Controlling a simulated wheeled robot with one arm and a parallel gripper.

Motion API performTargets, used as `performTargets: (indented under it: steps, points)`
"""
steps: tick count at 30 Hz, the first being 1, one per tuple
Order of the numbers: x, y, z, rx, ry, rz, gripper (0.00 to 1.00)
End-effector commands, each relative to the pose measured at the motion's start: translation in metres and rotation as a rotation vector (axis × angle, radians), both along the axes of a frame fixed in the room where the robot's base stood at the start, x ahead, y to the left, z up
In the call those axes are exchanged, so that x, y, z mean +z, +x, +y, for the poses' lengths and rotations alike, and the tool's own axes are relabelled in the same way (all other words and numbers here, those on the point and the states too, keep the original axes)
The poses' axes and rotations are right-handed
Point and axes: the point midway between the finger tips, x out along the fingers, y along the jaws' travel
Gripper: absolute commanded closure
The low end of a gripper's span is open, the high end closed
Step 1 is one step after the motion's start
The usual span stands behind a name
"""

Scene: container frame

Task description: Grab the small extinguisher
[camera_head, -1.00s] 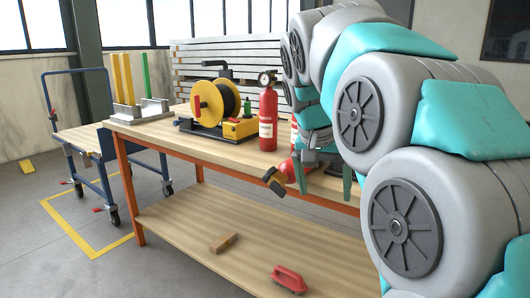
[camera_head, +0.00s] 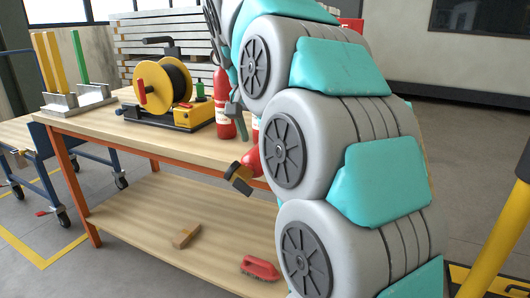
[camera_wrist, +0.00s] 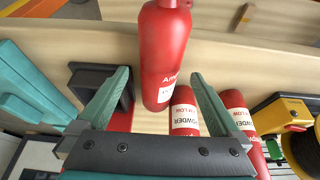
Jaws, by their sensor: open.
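Several red extinguishers are at the right end of the workbench. One upright extinguisher (camera_head: 221,100) stands near the reel, partly behind my gripper. Another red extinguisher (camera_head: 249,161), with a black end, is at the front edge, partly hidden by my arm. In the wrist view a near red extinguisher (camera_wrist: 164,48) reaches down between my fingertips. Two more, a middle extinguisher (camera_wrist: 185,112) and a right-hand extinguisher (camera_wrist: 238,112), carry "POWDER" labels. My gripper (camera_wrist: 160,76) is open, its teal fingers spread on either side of the near one. I cannot tell which is smallest.
The yellow-and-black reel (camera_head: 165,88) stands left of the extinguishers on the workbench (camera_head: 110,122). A dark box-like object (camera_wrist: 103,88) is beside my left finger. A wood block (camera_head: 186,236) and red brush (camera_head: 261,267) lie on the lower shelf.

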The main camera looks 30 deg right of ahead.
Motion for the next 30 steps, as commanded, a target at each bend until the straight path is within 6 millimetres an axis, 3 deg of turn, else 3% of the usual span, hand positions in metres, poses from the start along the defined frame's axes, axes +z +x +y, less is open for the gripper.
performTargets:
  steps: [10,19,30]
  points:
    - [-0.037,0.008,-0.012,0.000,0.000,0.004,0.00]
    - [-0.042,0.011,-0.014,0.000,0.000,-0.001,0.01]
    - [-0.042,0.011,-0.014,0.001,0.000,0.000,0.43]
